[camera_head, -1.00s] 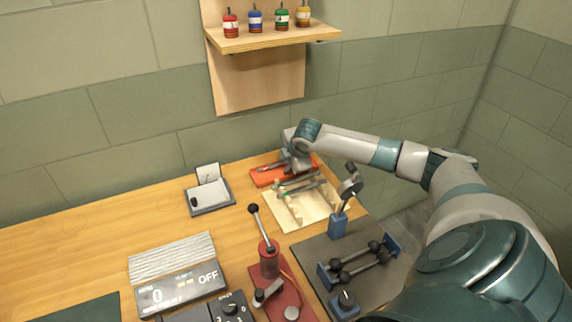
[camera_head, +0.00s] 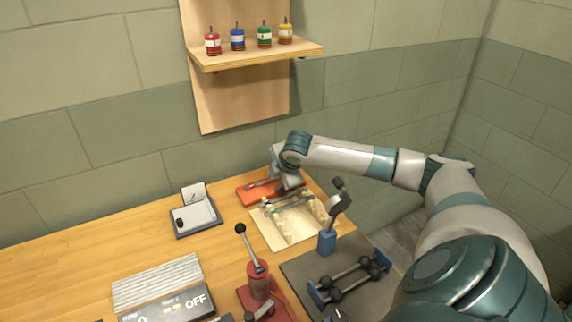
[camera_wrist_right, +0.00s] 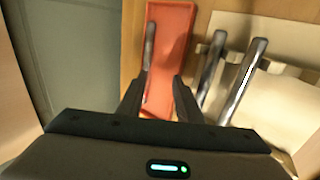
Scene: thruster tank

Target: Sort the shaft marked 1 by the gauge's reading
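My right gripper (camera_head: 287,187) is over the right end of the red tray (camera_head: 254,193) in the head view. In the right wrist view its two fingers (camera_wrist_right: 158,84) are apart, above the red tray (camera_wrist_right: 176,30). A grey shaft (camera_wrist_right: 150,45) lies in that tray and runs into the gap between the fingers; I cannot tell any contact. Two more shafts, one left (camera_wrist_right: 211,68) and one right (camera_wrist_right: 246,76), lie side by side on the pale tray beside it. No mark is readable on any shaft. My left gripper is out of view.
The pale tray (camera_head: 268,236) stands in front of the red one. A blue post (camera_head: 327,242) with a grey head and a roller stand (camera_head: 350,278) are on a dark mat.

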